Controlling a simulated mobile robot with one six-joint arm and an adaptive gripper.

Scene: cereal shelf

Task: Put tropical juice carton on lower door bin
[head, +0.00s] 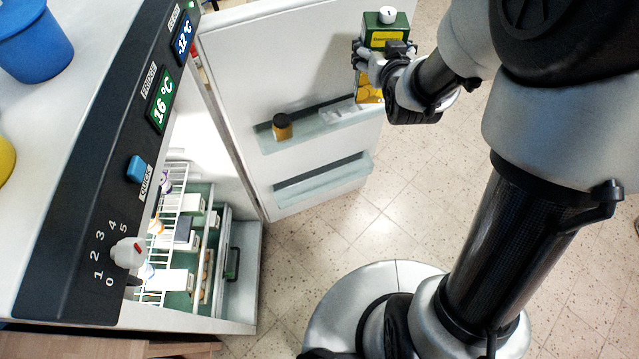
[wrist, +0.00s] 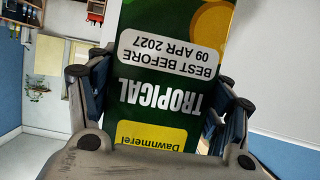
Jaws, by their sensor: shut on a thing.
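The tropical juice carton (head: 384,38) is green and yellow with a white cap. My gripper (head: 376,58) is shut on it and holds it upright in the air, in front of the upper part of the open fridge door (head: 240,75). In the wrist view the carton (wrist: 160,75) fills the space between my fingers, its "TROPICAL" label upside down. The lower door bin (head: 322,181) is empty, below and left of the carton in the head view. The upper door bin (head: 330,125) holds a small amber jar with a dark lid (head: 282,126).
The fridge interior has a white wire shelf (head: 170,235) with several items on it. The fridge top carries a blue bucket (head: 35,45) and part of a yellow object (head: 4,158). The tiled floor (head: 400,190) beside the door is clear.

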